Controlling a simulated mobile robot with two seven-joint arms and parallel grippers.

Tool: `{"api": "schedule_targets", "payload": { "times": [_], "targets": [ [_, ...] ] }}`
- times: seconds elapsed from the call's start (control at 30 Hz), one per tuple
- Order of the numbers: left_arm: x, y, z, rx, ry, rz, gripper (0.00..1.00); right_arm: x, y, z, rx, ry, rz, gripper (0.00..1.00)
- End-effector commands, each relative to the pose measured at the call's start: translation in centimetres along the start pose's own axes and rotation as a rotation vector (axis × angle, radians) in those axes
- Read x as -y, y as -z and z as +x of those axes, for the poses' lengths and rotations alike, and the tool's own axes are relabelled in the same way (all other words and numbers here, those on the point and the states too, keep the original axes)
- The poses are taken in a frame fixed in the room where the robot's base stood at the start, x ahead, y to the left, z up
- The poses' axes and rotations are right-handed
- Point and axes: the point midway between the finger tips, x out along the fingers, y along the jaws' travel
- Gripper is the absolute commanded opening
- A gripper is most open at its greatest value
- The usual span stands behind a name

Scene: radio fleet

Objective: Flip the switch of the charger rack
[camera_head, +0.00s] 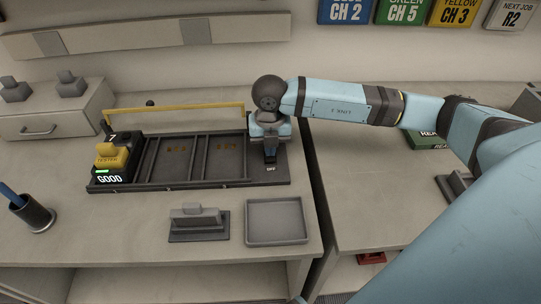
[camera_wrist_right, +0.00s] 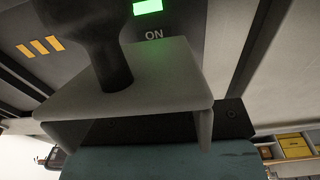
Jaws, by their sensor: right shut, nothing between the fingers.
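The charger rack (camera_head: 225,182) is a dark tray with several bays on the left worktop. A yellow-and-black radio (camera_head: 113,158) sits in its leftmost bay by a green "GOOD" display. My right gripper (camera_head: 270,154) is shut and empty, low over the rack's right end where the switch is, and largely covers the switch. An "OFF" label shows just in front of it. In the right wrist view a dark switch lever (camera_wrist_right: 100,50) stands close to the gripper, beside an "ON" label and a lit green lamp (camera_wrist_right: 147,6). I cannot tell whether they touch. My left gripper is not seen.
A yellow bar (camera_head: 175,108) runs along the rack's back. In front are a grey stand (camera_head: 198,222) and an empty grey tray (camera_head: 277,221). A pen cup (camera_head: 34,213) stands at the left. A gap separates the two worktops.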

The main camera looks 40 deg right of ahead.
Motion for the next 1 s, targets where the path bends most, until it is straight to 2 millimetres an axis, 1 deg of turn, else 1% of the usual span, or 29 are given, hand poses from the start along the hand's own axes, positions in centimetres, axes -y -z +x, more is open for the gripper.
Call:
{"api": "schedule_targets", "payload": {
  "times": [0.23, 0.83, 1.0],
  "targets": [
    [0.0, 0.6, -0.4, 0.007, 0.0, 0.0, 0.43, 0.0, 0.0, -1.6, 0.001, -0.001, 0.0, 0.0],
    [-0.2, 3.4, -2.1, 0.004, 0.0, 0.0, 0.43, 0.0, 0.0, -6.5, 0.001, -0.001, 0.0, 0.0],
    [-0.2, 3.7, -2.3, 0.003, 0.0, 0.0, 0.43, 0.0, 0.0, -7.1, 0.001, 0.0, 0.0, 0.0]
  ]
}}
